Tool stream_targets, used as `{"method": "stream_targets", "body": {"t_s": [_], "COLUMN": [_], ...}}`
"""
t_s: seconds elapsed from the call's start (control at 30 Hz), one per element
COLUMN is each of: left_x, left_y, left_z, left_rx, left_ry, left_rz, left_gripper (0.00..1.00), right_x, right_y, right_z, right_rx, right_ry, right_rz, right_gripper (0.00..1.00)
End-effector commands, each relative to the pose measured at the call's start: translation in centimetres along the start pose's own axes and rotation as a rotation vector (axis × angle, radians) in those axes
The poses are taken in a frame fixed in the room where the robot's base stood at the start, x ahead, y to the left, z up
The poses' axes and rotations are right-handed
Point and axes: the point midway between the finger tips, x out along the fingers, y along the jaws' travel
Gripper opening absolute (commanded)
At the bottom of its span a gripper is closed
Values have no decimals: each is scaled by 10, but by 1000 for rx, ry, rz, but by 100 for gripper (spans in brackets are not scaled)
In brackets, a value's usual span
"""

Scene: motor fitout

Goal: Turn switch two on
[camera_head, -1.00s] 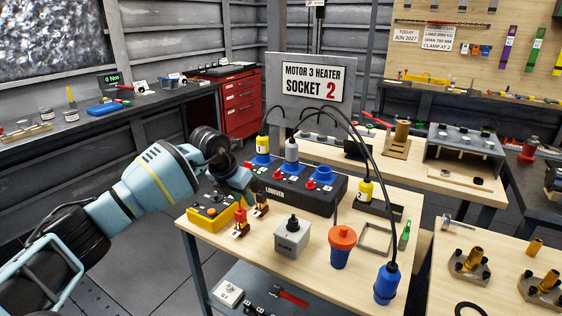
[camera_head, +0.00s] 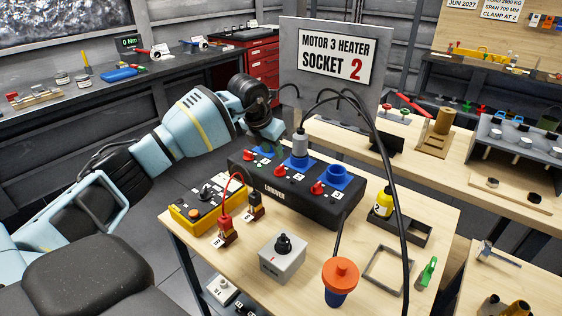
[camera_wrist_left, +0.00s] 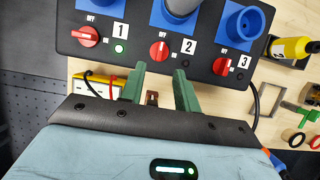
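A black socket box (camera_head: 300,196) with blue sockets and red switches stands on the wooden table. Red switch two (camera_wrist_left: 158,51) sits beside label 2, its handle upright in the left wrist view and the small lamp near it dark. Switch one (camera_wrist_left: 86,36) has its handle sideways, and its lamp (camera_wrist_left: 119,48) glows green. Switch three (camera_wrist_left: 221,66) also has an upright handle and a dark lamp. A grey plug (camera_head: 300,146) is in socket two. My left gripper (camera_wrist_left: 159,88) is open and empty, its green fingers just short of switch two. My right gripper is not in view.
A yellow tester box (camera_head: 196,213) with red and black leads and a grey switch block (camera_head: 282,258) stand in front of the box. A yellow plug (camera_head: 382,203) and an orange-topped blue connector (camera_head: 340,282) are to the right. Black cables arch over the table.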

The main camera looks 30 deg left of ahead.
Motion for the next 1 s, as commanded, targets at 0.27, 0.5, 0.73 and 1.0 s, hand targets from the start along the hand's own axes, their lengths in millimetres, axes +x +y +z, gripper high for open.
{"method": "stream_targets", "body": {"t_s": [0.27, 0.5, 0.73, 1.0], "left_x": [38, 68, 76, 76], "left_y": [-1, -1, -1, 0], "left_z": [-2, -1, 0, 0], "left_rx": [0, 0, 1, 1], "left_ry": [6, 4, 1, 1], "left_rz": [-2, -1, 0, 0], "left_gripper": [32, 32, 32, 23], "right_x": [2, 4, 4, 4], "right_y": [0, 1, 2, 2], "right_z": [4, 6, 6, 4], "right_rx": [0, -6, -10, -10], "right_ry": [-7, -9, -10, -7], "right_rz": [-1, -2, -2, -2], "right_gripper": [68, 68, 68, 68]}}
